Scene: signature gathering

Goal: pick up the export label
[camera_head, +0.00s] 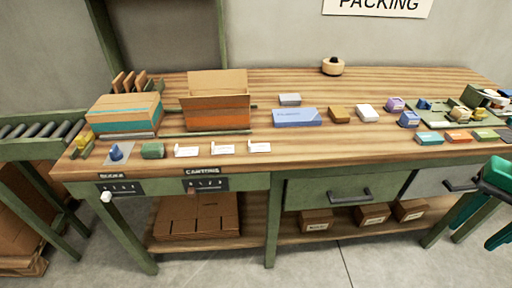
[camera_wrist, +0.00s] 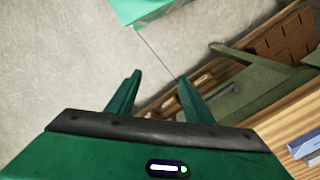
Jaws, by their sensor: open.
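Three small white cards lie in a row near the bench's front left edge: a left one (camera_head: 186,151), a middle one (camera_head: 222,148) and a right one (camera_head: 259,147). Their print is too small to read, so I cannot tell which, if any, is the export label. My gripper (camera_head: 477,236) hangs at the far right in the head view, in front of the bench and well away from the cards. In the wrist view my gripper (camera_wrist: 159,78) has its two green fingers apart with nothing between them. No white card shows there.
The wooden bench (camera_head: 300,165) holds a taped carton (camera_head: 125,113), an open carton (camera_head: 215,105), a blue box (camera_head: 297,117) and a green block (camera_head: 153,150) left of the cards. Several small items crowd its right side. Drawer handles (camera_head: 351,197) stick out in front.

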